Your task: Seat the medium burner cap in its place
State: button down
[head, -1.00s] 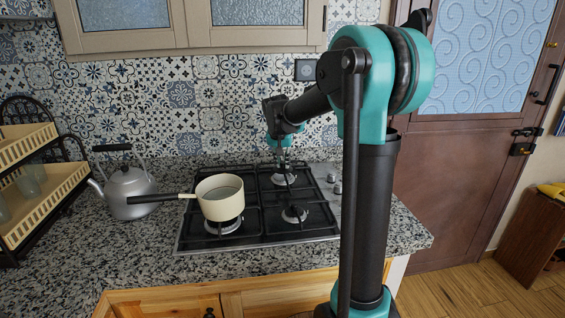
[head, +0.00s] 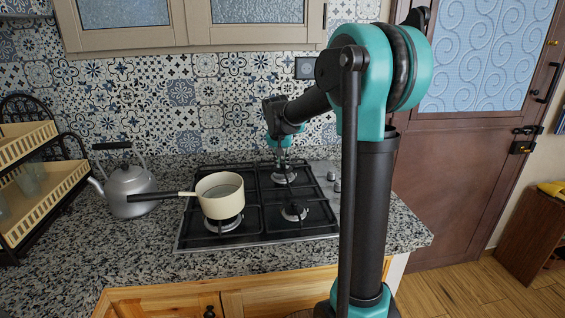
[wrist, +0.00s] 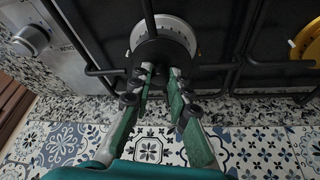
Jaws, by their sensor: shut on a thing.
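The medium burner cap (wrist: 158,52) is a dark round disc. In the wrist view my gripper (wrist: 160,78) is shut on its near edge. The cap lies over the pale metal burner (wrist: 180,28) and covers its near part, while the burner's far rim shows beyond it. I cannot tell whether the cap rests on the burner or is a little above it. In the head view my gripper (head: 283,158) points down at the back right burner (head: 291,178) of the hob (head: 253,240). The cap is too small to make out there.
Black grate bars (wrist: 105,72) run close around the gripper. A cream pot (head: 218,203) stands on the front left burner, its handle to the left. A kettle (head: 128,193) is left of the hob. The tiled wall (head: 205,120) is close behind the arm.

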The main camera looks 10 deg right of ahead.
jog(key=shift+f, duration=0.9)
dwell(1.2)
jog(key=c, duration=1.4)
grip_release()
jog(key=shift+o, duration=0.6)
jog(key=o, duration=0.3)
jog(key=shift+r, duration=3.5)
